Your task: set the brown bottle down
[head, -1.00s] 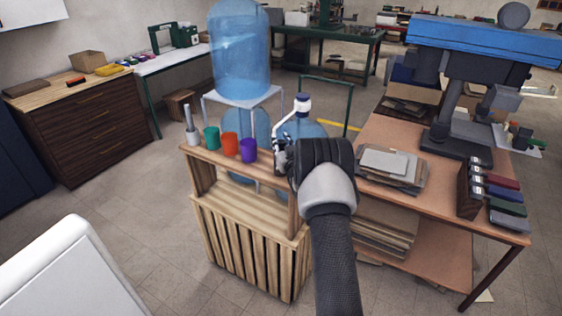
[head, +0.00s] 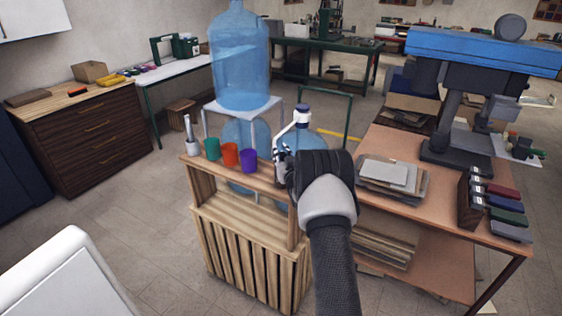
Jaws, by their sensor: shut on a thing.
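My gripper (head: 281,168) is over the right end of the wooden stand's top ledge (head: 262,180), to the right of the purple cup. My wrist covers much of it. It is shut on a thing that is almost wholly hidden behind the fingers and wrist. No brown bottle surface shows clearly. I cannot tell whether the held thing touches the ledge.
A purple cup (head: 249,160), an orange cup (head: 230,155), a green cup (head: 212,148) and a grey holder (head: 193,145) line the ledge. Blue water jugs (head: 240,60) stand behind. A workbench (head: 445,220) with stacked sheets (head: 390,174) is at right.

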